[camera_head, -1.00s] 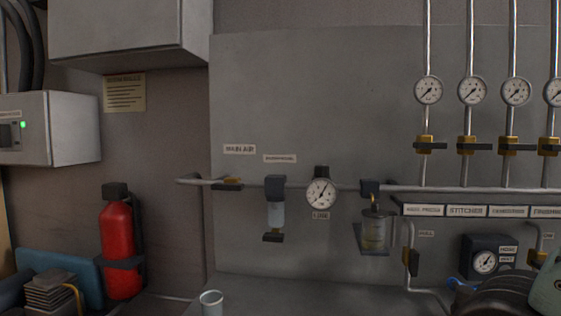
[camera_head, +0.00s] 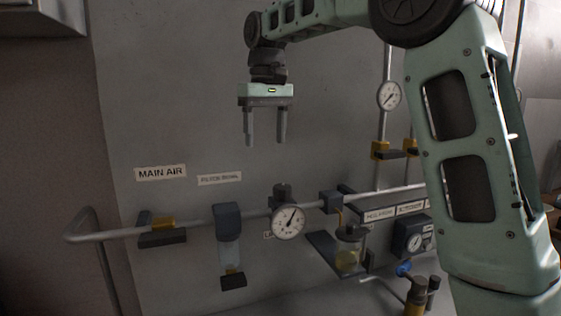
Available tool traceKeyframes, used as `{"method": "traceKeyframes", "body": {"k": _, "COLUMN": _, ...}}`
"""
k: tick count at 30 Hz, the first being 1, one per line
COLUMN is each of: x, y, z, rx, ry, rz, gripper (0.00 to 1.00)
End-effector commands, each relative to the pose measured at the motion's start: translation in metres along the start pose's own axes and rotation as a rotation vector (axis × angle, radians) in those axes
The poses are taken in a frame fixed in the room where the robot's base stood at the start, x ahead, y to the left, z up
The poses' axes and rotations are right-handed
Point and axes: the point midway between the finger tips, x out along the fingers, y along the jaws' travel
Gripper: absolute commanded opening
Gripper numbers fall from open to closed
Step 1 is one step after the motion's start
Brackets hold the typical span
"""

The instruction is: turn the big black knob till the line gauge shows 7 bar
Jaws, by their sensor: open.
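The line gauge (camera_head: 288,222) is a round white dial on the main air pipe, with its needle pointing up and slightly right. Its numbers are too small to read, and the label below is mostly hidden behind it. A black knob (camera_head: 282,192) stands directly on top of the gauge. My gripper (camera_head: 265,141) hangs above and slightly left of the knob, fingers pointing down. Its two fingers are apart with nothing between them, and it does not touch the knob.
Left along the pipe (camera_head: 110,233) are a yellow-and-black valve (camera_head: 160,231) and a filter bowl (camera_head: 229,245). A lubricator bowl (camera_head: 347,252) is right of the gauge. A small gauge (camera_head: 389,96) sits on a riser. The wall panel around my gripper is bare.

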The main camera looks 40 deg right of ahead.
Motion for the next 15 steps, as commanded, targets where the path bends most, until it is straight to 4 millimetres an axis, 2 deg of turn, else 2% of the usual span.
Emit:
{"method": "traceKeyframes", "body": {"k": 1, "x": -0.020, "y": 0.018, "z": -0.004, "rx": 0.035, "ry": 0.000, "rz": 0.006, "gripper": 0.63}}
{"method": "traceKeyframes", "body": {"k": 3, "x": -0.034, "y": 0.034, "z": -0.006, "rx": 0.066, "ry": -0.002, "rz": 0.013, "gripper": 0.63}}
{"method": "traceKeyframes", "body": {"k": 6, "x": -0.041, "y": 0.045, "z": -0.006, "rx": 0.089, "ry": -0.005, "rz": 0.018, "gripper": 0.63}}
{"method": "traceKeyframes", "body": {"k": 10, "x": -0.033, "y": 0.049, "z": -0.006, "rx": 0.094, "ry": -0.007, "rz": 0.019, "gripper": 0.63}}
{"method": "traceKeyframes", "body": {"k": 15, "x": -0.004, "y": 0.048, "z": -0.005, "rx": 0.093, "ry": -0.009, "rz": 0.019, "gripper": 0.63}}
